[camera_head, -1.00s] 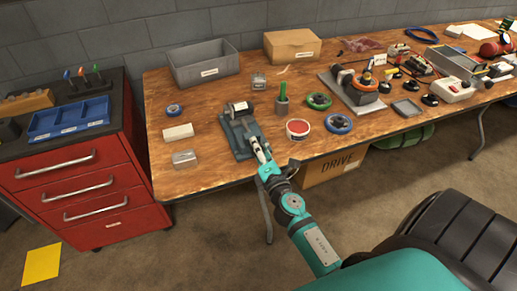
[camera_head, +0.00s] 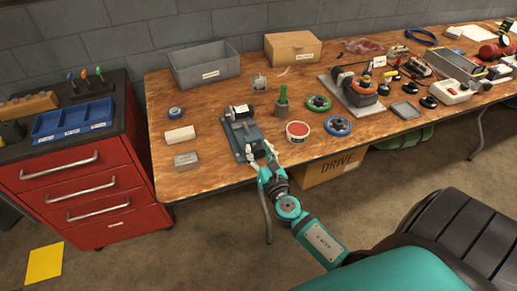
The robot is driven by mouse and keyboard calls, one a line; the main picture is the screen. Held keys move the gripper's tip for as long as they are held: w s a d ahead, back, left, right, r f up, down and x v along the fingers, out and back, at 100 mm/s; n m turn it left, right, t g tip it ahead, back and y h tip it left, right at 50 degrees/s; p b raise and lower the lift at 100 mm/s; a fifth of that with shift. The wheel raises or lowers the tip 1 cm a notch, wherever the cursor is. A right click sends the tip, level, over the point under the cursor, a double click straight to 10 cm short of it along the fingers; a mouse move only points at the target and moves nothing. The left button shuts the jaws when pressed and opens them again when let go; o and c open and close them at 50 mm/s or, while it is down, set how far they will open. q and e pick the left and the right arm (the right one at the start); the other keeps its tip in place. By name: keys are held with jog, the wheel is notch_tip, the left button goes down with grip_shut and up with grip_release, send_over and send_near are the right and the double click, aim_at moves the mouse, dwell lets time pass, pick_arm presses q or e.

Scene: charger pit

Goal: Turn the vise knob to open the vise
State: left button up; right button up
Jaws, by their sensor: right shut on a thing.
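The vise (camera_head: 240,129) is a dark grey-blue tool on the wooden workbench, left of the middle, with a white-labelled part at its far end. Its knob is at the near end, largely hidden by my right gripper (camera_head: 262,162). My right gripper reaches in from the lower right over the bench's front edge and is shut on the vise knob. The gap between the vise jaws is too small to tell. My left gripper is not in view.
A grey bin (camera_head: 204,67) and a cardboard box (camera_head: 292,47) stand at the back. A red drawer cabinet (camera_head: 87,192) adjoins the bench.

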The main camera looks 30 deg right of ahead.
jog(key=n+p, duration=0.3)
jog(key=n, duration=0.3)
jog(key=shift+a+n, duration=0.1)
jog(key=shift+n, duration=0.2)
jog(key=n+p, duration=0.2)
jog(key=n, duration=0.1)
jog(key=shift+n, duration=0.3)
jog(key=n+p, duration=0.2)
jog(key=n, duration=0.1)
jog(key=shift+n, duration=0.3)
jog(key=n+p, duration=0.4)
jog(key=n, duration=0.2)
jog(key=n+p, duration=0.1)
jog(key=n, duration=0.2)
jog(key=shift+f+n+p, duration=0.1)
jog(key=shift+n+p, duration=0.2)
jog(key=shift+p, duration=0.1)
jog(key=shift+f+n+p, duration=0.1)
jog(key=shift+n+p, duration=0.55)
jog(key=shift+n, duration=0.85)
jog(key=o, duration=1.2)
